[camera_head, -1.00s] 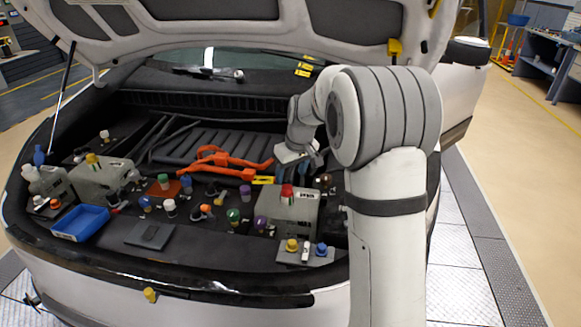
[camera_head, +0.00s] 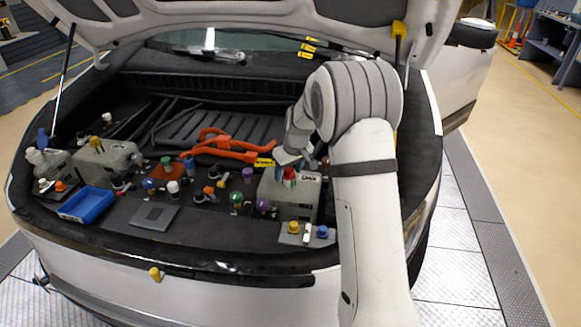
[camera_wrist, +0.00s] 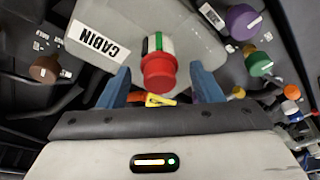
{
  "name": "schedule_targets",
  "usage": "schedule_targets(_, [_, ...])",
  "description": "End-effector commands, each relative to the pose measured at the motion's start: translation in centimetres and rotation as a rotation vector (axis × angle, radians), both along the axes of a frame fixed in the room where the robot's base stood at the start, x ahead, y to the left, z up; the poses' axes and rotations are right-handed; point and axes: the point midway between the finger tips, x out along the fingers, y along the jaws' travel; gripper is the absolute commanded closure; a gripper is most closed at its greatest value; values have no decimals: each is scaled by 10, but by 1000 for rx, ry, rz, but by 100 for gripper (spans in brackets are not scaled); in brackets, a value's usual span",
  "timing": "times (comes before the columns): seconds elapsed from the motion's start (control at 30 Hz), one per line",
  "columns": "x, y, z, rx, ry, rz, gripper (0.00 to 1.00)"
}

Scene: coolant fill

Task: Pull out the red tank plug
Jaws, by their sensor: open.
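The red plug (camera_head: 290,174) sits on top of the grey tank (camera_head: 285,204) at the right of the bay. In the wrist view the red plug (camera_wrist: 159,74) stands between my fingers, with a white, green and black striped part behind it. The grey tank (camera_wrist: 190,28) there carries a white label reading CABIN. My gripper (camera_wrist: 160,78) is open, its two blue fingers on either side of the plug with a gap visible at each side. In the head view my gripper (camera_head: 284,158) is at the plug, partly hidden by my arm.
A small block with a yellow knob (camera_head: 293,227) and a blue knob (camera_head: 322,232) lies in front of the tank. Purple (camera_head: 247,175) and green (camera_head: 236,198) caps stand to its left. Orange hoses (camera_head: 225,145) run behind. A blue tray (camera_head: 87,204) lies at left; the raised hood is overhead.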

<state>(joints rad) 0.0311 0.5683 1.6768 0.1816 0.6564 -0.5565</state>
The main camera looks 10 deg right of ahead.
Motion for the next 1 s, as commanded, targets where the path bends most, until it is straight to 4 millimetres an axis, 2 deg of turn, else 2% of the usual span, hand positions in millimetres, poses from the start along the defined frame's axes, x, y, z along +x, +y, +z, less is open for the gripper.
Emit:
schedule_targets(0.1, [0, 0, 0, 0, 0, 0, 42])
schedule_targets(0.67, [0, -1, 0, 0, 0, -1, 87])
schedule_targets(0.7, [0, -1, 0, 0, 0, -1, 69])
schedule_targets(0.83, [0, -1, 0, 0, 0, -2, 80])
schedule_targets(1.0, [0, -1, 1, 0, 0, -2, 80])
